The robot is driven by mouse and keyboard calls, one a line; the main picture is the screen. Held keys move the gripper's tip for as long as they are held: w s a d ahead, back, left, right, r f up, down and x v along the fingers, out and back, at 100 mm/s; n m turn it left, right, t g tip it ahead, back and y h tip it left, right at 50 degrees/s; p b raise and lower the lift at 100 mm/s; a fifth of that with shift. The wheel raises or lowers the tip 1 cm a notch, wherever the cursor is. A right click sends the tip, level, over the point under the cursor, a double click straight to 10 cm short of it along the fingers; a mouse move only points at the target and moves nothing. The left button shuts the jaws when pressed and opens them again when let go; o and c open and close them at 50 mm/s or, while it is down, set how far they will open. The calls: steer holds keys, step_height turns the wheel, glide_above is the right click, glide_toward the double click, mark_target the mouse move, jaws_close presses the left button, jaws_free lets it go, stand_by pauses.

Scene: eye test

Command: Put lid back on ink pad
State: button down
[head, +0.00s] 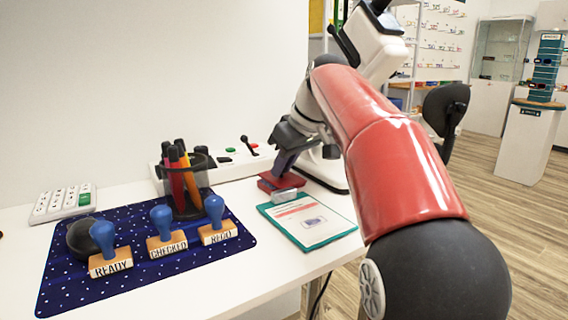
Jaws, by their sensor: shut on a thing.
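My gripper (279,173) points down at the back right of the white table, its dark fingers reaching a flat red piece (267,184). It is shut on this red piece, which looks like part of the ink pad. I cannot tell lid from pad at this size, nor whether the piece is lifted. A small pale grey, see-through-looking block (286,195) lies just in front of it, close to the teal-edged card. The fingers hide part of the red piece.
A teal-edged card (325,235) lies in front. A white machine (236,162) stands behind.

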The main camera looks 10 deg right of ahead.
steer(key=c, duration=0.8)
jaws_free()
steer(key=shift+r+p, duration=3.55)
steer(key=shift+p, duration=0.15)
steer(key=shift+f, duration=0.1)
jaws_close()
